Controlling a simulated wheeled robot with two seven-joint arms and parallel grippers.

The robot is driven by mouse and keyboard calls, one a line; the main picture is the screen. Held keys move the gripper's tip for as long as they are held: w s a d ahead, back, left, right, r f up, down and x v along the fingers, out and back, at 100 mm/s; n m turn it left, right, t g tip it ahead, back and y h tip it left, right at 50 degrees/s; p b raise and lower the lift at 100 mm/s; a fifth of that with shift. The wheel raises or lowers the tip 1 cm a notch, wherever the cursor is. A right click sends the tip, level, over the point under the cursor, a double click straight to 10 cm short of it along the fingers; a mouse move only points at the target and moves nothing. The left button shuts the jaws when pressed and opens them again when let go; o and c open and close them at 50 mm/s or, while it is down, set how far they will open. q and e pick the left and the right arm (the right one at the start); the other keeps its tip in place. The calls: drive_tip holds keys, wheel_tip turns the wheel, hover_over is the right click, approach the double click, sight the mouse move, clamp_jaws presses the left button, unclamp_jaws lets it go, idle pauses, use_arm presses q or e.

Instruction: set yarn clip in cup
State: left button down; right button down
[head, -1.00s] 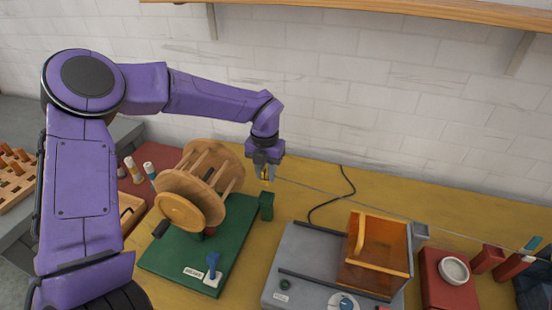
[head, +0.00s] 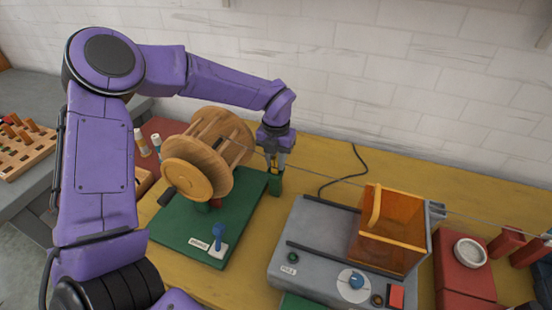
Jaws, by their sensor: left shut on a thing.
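My left gripper (head: 277,166) is shut and points straight down at the small green cup (head: 276,184). The cup stands by the right edge of the green board. The gripper's fingertips are at the cup's mouth. The yarn clip cannot be made out clearly now; the fingers and cup hide most of what the gripper holds. I cannot tell how deep it sits in the cup. My right gripper is not in view.
A wooden reel (head: 205,155) stands on the green board (head: 185,247) left of the gripper. A thin strand runs rightward past the gripper. A grey machine (head: 318,240) with an orange box (head: 390,228) and a red block with a pale dish (head: 470,252) are at the right.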

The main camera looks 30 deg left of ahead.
sight(276, 158)
use_arm(q)
drive_tip(key=c, duration=0.8)
unclamp_jaws()
drive_tip(key=shift+r, duration=0.1)
wheel_tip(276, 158, up, 10)
drive_tip(key=shift+r+b, duration=0.2)
drive_tip(key=shift+b, duration=0.3)
